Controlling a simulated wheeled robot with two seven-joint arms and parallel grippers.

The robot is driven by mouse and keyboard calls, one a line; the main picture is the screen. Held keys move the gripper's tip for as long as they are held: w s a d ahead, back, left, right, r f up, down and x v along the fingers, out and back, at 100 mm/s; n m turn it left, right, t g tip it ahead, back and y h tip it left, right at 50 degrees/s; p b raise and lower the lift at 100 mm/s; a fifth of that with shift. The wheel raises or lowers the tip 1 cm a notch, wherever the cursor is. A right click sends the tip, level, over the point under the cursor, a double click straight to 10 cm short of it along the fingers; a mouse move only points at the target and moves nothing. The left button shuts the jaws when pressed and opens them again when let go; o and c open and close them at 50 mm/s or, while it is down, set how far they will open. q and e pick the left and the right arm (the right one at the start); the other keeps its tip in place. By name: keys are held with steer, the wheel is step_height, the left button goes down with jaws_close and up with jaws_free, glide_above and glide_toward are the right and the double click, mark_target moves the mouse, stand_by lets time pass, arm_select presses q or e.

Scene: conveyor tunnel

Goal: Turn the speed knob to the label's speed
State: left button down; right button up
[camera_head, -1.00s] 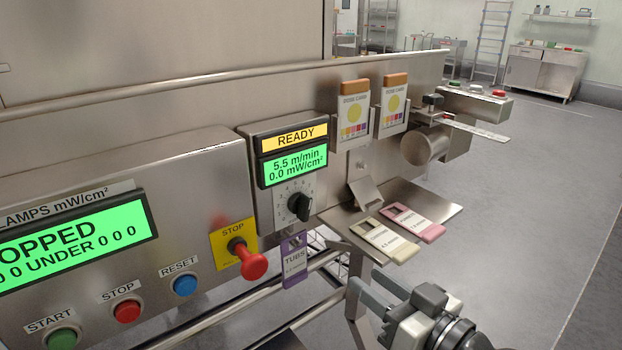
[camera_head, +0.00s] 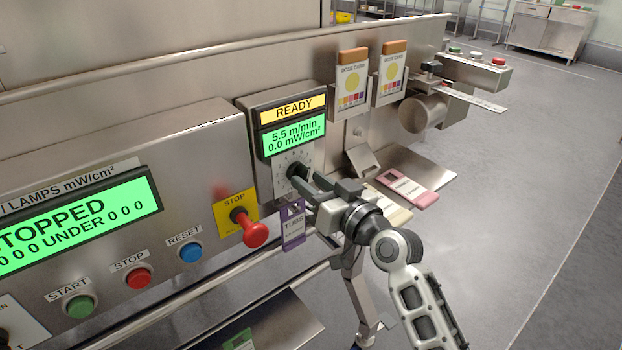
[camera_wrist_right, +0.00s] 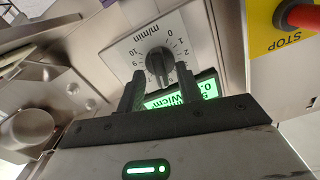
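The black speed knob (camera_head: 295,170) sits on its numbered m/min dial plate below a green display (camera_head: 295,135) reading 5.5 m/min and 0.0 mW/cm². My right gripper (camera_head: 308,181) is at the knob and partly hides it. In the right wrist view the knob (camera_wrist_right: 159,61) lies between and just beyond the two fingertips of the open gripper (camera_wrist_right: 157,78), with gaps seen on both sides. The purple TUBS label (camera_head: 293,226) hangs below the dial; its small speed print is unreadable. My left gripper is not in view.
The red STOP plunger (camera_head: 249,229) sticks out left of the TUBS label. Green, red and blue buttons line the panel further left. A pink tag (camera_head: 408,187) and a cream tag (camera_head: 390,205), partly behind my arm, lie on the right shelf. Dose cards (camera_head: 352,80) hang above.

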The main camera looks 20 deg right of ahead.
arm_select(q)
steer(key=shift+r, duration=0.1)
arm_select(e)
steer(key=shift+w+a, duration=0.15)
steer(key=shift+w, duration=0.2)
jaws_close()
steer(key=shift+r+m+p, duration=0.15)
steer(key=shift+m+p, duration=0.5)
steer(key=shift+m, duration=0.45)
jaws_free()
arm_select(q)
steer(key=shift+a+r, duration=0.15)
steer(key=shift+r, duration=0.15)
